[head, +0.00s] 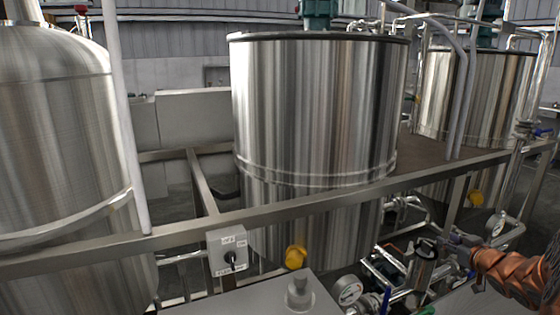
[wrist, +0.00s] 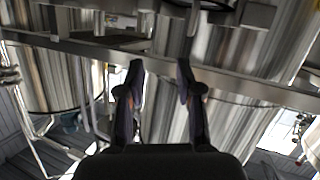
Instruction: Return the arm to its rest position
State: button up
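My gripper (wrist: 161,70) shows in the wrist view as two dark fingers reaching up from the bottom middle. The fingertips are well apart and nothing is held between them. Behind the gap are a metal beam (wrist: 228,83) and a shiny steel tank (wrist: 166,118); no contact with either is visible. I cannot make out the gripper in the head view.
In the head view, steel tanks stand at left (head: 50,150), centre (head: 315,110) and right (head: 475,95). A metal rail (head: 330,205) crosses in front, bearing a grey switch box (head: 232,265). Pipes and a gauge (head: 347,290) crowd the lower right.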

jog(key=s+a+r+m+g+h+p, duration=0.35)
jog(key=s+a+r+g, duration=0.35)
jog(key=a, duration=0.3)
jog(key=s+a+g+y+p, duration=0.1)
jog(key=s+a+g, duration=0.2)
jog(key=s+a, duration=0.5)
jog(key=s+a+n+g+y+p, duration=0.1)
jog(key=s+a+g+p, duration=0.1)
jog(key=s+a, duration=0.7)
jog(key=s+a+g+y+p, duration=0.1)
jog(key=s+a+g, duration=0.3)
jog(key=s+a, duration=0.5)
jog(key=s+r+p, duration=0.1)
jog(key=s, duration=1)
jog(key=shift+s+a+g, duration=0.15)
jog(key=shift+a+g, duration=0.05)
jog(key=shift+g, duration=0.1)
